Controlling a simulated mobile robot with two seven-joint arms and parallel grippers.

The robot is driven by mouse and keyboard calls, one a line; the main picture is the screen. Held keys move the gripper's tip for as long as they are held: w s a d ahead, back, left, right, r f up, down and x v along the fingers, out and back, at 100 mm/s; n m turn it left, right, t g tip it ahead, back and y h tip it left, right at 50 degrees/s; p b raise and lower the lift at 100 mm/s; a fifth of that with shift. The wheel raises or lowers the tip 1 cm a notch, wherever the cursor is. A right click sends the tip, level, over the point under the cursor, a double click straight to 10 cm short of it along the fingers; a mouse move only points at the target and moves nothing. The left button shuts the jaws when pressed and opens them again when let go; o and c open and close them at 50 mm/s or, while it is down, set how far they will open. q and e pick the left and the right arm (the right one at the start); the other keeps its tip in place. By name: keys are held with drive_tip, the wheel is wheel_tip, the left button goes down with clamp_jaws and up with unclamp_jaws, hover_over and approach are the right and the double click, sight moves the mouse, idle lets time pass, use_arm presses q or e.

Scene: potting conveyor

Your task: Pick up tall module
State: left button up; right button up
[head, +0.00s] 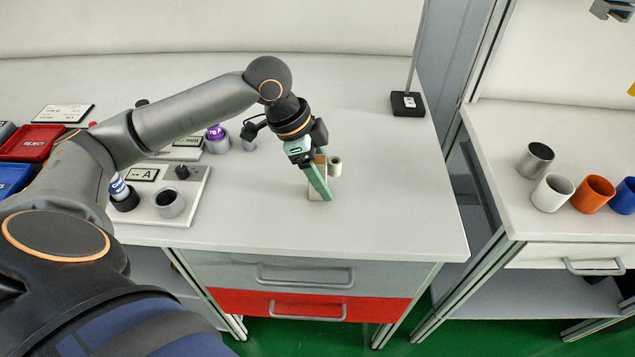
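My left gripper (318,186) points down over the front right part of the white bench. A small pale cylindrical piece (335,168) is just right of the fingers. My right gripper is not in view.
A red reject bin (30,142) is at far left. A black-based post (407,104) stands back right. Several cups, one orange (593,194), stand on the right bench.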

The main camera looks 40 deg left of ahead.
use_arm(q)
clamp_jaws()
idle(0.3)
drive_tip(key=shift+r, duration=0.15)
